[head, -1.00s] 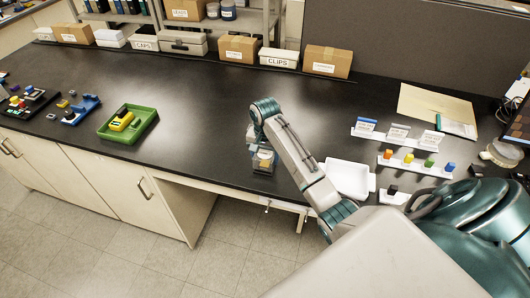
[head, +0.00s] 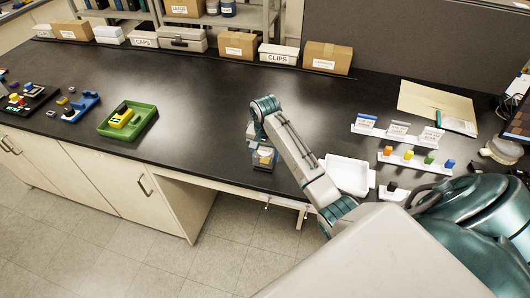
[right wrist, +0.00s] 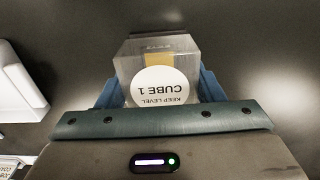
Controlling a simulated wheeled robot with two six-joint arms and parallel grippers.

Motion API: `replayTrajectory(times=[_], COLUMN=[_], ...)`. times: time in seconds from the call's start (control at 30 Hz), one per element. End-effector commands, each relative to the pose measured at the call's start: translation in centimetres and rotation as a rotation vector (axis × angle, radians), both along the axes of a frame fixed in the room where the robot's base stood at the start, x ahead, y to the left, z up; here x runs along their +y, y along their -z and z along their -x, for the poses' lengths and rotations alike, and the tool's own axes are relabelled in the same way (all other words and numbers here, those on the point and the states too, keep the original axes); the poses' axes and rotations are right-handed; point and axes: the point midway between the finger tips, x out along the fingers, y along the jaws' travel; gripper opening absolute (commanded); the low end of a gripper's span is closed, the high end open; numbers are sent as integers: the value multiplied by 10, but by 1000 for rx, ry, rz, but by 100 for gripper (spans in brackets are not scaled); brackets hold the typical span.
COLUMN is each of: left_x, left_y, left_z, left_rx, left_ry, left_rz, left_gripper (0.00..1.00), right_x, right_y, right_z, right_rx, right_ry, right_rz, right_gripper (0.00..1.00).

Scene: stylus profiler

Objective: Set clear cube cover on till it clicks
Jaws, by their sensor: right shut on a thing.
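A clear cube cover (head: 264,158) is at the front edge of the black bench, below the end of my right arm. It shows a yellow-orange piece inside or behind it. In the right wrist view the clear cube cover (right wrist: 185,68) bears a round white label reading "KEEP LEVEL CUBE 1", upside down in the picture. My right gripper (right wrist: 158,80) is shut on it, with a blue finger on each side. In the head view the right gripper (head: 262,147) is partly hidden by its own arm. What lies directly under the cover cannot be made out. My left gripper is not in view.
A white tray (head: 329,183) stands right of the cover. Farther right are a rack of coloured pieces (head: 385,158) and a labelled white rack (head: 374,133). A green tray (head: 150,113) with a yellow-black block is at left. The bench between is clear.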

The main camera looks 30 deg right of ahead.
Motion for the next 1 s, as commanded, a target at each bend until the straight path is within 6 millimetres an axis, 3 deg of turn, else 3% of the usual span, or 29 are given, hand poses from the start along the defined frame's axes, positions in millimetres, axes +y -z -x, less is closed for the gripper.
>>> replayTrajectory(times=[0.53,0.97,1.0], left_x=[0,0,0], left_y=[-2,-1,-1], left_z=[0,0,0], left_rx=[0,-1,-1], left_ry=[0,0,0], left_rz=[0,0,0], left_gripper=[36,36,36], right_x=[0,0,0], right_y=[15,16,16], right_z=[0,0,0], right_rx=[1,0,0], right_ry=[0,0,0], right_rz=[-1,0,0], right_gripper=[20,20,69])
